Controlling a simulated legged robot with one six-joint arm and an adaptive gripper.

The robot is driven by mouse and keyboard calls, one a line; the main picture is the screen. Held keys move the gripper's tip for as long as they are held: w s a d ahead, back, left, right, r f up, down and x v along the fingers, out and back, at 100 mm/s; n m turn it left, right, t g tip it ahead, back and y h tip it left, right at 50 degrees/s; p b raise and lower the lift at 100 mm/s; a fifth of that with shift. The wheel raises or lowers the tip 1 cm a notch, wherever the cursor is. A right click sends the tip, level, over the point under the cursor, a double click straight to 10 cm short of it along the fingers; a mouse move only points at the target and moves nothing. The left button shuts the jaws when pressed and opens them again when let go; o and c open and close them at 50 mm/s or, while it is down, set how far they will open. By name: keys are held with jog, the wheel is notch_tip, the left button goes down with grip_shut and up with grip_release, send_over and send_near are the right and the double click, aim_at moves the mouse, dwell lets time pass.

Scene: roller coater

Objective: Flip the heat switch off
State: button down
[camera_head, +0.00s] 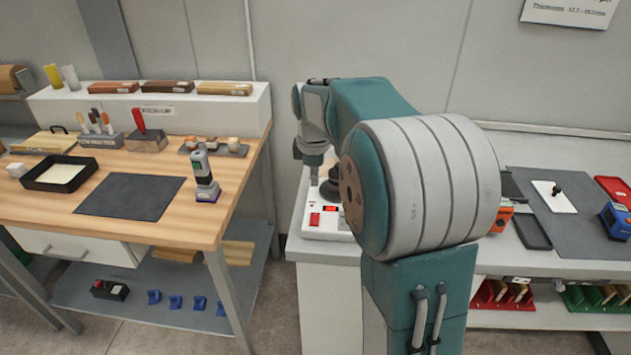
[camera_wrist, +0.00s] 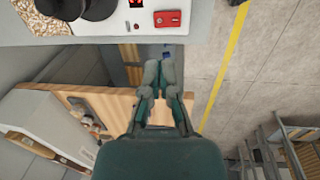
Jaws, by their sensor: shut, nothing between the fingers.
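A white machine body (camera_head: 325,236) stands at the left end of the right bench, partly hidden behind my arm. A red rocker switch (camera_head: 314,219) sits on its front panel, next to a small red display (camera_head: 330,208). In the wrist view the red switch (camera_wrist: 167,18) is near the top edge, on the white panel (camera_wrist: 205,15), and the display (camera_wrist: 136,3) is cut off by the frame. My gripper (camera_wrist: 160,68) is shut and empty. Its fingertips appear below the switch in the picture and apart from it. I cannot tell the switch's position.
Dark round parts (camera_wrist: 85,8) of the machine lie left of the switch. A wooden workbench (camera_head: 226,170) with a black mat (camera_head: 130,196) and tools stands to the left. A blue device (camera_head: 615,220) lies on the right bench. A floor gap separates the benches.

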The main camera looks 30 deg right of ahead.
aim_at(315, 219)
jog(key=f, duration=0.7)
jog(key=w+d+f, duration=0.1)
jog(key=f, duration=0.3)
jog(key=shift+w+f, duration=0.1)
jog(key=shift+f, duration=0.1)
jog(key=shift+s+a+r, duration=0.2)
jog(key=shift+s+a, duration=0.2)
jog(key=shift+s, duration=0.25)
